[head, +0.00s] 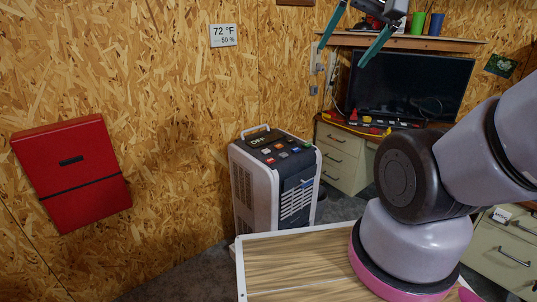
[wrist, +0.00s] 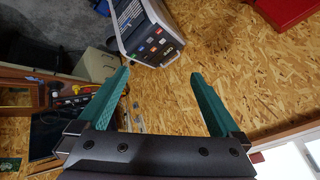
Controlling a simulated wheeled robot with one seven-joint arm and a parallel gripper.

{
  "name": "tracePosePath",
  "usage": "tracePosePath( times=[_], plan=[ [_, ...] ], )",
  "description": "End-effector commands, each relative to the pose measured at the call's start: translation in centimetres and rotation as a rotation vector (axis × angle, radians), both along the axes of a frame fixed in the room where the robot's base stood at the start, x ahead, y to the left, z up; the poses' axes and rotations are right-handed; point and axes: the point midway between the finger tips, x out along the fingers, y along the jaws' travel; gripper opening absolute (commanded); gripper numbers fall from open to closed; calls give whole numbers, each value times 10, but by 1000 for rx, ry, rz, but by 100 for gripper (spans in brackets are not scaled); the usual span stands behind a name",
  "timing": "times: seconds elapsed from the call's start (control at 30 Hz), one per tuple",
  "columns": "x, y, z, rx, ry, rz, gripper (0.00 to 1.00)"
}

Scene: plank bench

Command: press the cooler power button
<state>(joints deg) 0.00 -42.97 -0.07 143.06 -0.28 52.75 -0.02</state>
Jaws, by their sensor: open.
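The cooler (head: 257,197) is a grey and dark upright unit standing on the floor by the wall, left of the desk. Its top panel (head: 275,148) has a display reading OFF and several small coloured buttons, including a red one (head: 270,161). I cannot tell which is the power button. The cooler also shows turned over in the wrist view (wrist: 140,22), beyond my fingertips. My gripper (head: 341,57) is open and empty, with teal fingers, high at the top of the head view, right of and apart from the cooler. Its fingers also show in the wrist view (wrist: 160,73).
A red wall box (head: 72,190) hangs at the left. A wood-topped surface (head: 300,268) lies in front of the cooler. A desk with drawers (head: 338,155) and a monitor (head: 409,85) stand behind, under a shelf (head: 410,41) with cups. The space above the cooler looks clear.

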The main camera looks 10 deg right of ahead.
Motion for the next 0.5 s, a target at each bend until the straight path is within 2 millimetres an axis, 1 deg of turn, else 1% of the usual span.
tracePosePath(
  times=[0.03, 0.07, 0.1, 0.17, 0.2, 0.27, 0.3, 0.5],
  plan=[
    [0, 0, 0, 0, 0, 0, 96],
    [0, 0, 0, 0, 0, 0, 85],
    [0, 0, 0, 0, 0, 0, 69],
    [0, 0, 0, 0, 0, 0, 46],
    [0, 0, 0, 0, 0, 0, 31],
    [0, 0, 0, 0, 0, 0, 8],
    [0, 0, 0, 0, 0, 0, 0],
    [0, 0, 0, 0, 0, 0, 0]
  ],
)
